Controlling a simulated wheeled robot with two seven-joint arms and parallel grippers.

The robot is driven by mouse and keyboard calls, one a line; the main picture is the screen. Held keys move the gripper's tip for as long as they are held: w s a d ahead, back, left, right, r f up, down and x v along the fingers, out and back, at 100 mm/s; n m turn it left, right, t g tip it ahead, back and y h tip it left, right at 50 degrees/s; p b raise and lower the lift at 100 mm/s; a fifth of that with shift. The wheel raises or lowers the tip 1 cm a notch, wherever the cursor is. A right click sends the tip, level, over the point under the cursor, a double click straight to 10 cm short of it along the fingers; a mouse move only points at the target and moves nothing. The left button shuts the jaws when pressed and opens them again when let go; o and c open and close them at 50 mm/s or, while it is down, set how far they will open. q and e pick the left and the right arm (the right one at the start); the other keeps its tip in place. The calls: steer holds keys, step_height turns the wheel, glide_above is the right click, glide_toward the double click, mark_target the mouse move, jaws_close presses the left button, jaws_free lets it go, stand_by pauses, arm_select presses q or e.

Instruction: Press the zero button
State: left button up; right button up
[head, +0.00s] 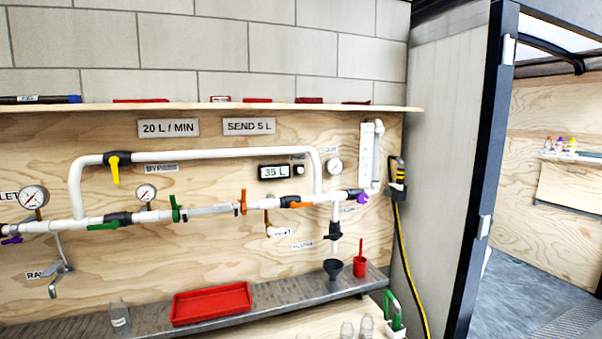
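A dark meter display reading "35 L" (274,171) is mounted on the plywood wall, below the long white bypass pipe. Just to its right is a small dark unit with a pale knob or button (298,169) and a tiny label above it. The label is too small to read, so I cannot tell for sure that this is the zero button. Neither of my grippers is in the head view.
White pipes with coloured valve handles and round gauges (33,197) cross the wall. A metal shelf (250,318) below holds a red tray (211,303), a clear bottle (119,313), a dark funnel (333,269) and a red container (360,266). An open doorway is at right.

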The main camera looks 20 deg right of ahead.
jaws_close()
stand_by(1.5)
